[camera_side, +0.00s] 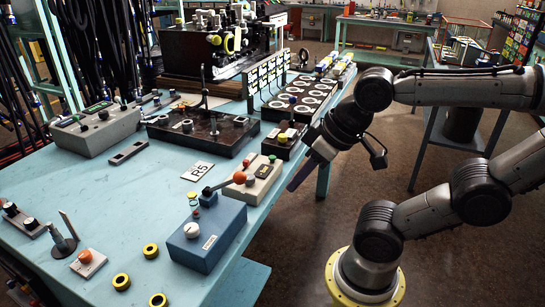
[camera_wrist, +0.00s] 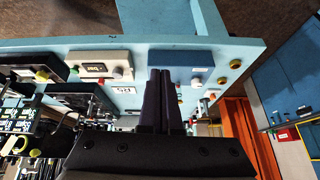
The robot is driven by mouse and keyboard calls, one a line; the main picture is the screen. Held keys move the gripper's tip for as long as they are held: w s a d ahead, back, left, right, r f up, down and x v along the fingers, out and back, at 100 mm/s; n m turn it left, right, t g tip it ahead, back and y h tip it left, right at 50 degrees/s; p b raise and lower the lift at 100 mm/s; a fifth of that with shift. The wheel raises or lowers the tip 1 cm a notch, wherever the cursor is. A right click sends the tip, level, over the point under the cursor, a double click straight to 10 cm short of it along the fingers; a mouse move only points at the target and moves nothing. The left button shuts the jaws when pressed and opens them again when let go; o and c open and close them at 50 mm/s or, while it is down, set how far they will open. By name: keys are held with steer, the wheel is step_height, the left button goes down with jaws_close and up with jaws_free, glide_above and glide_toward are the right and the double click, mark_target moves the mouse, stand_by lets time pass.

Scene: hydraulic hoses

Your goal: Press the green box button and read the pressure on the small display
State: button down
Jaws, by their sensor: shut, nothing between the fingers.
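A beige box (camera_side: 262,188) stands near the right table edge in the side view.
A blue box (camera_side: 208,240) with a white knob and a lever stands in front of the beige box. A grey-green box (camera_side: 97,133) with a small display is at the left. Black manifold blocks (camera_side: 203,133) lie behind.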

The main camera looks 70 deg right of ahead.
steer(key=w+a+r+m+t+y, duration=0.2)
steer(key=w+a+r+m, duration=0.1)
steer(key=w+m, duration=0.25)
steer(key=m+t+h, duration=0.1)
steer(key=m+h, duration=0.4)
steer(key=m, duration=1.9)
glide_above(272, 158)
step_height(272, 158, down, 3)
steer(key=shift+s+d+f, duration=0.15)
steer(key=shift+s+d, duration=0.25)
steer(key=shift+s, duration=0.1)
steer(key=shift+f, duration=4.35)
steer(key=shift+f, duration=0.1)
steer(key=shift+f, duration=0.35)
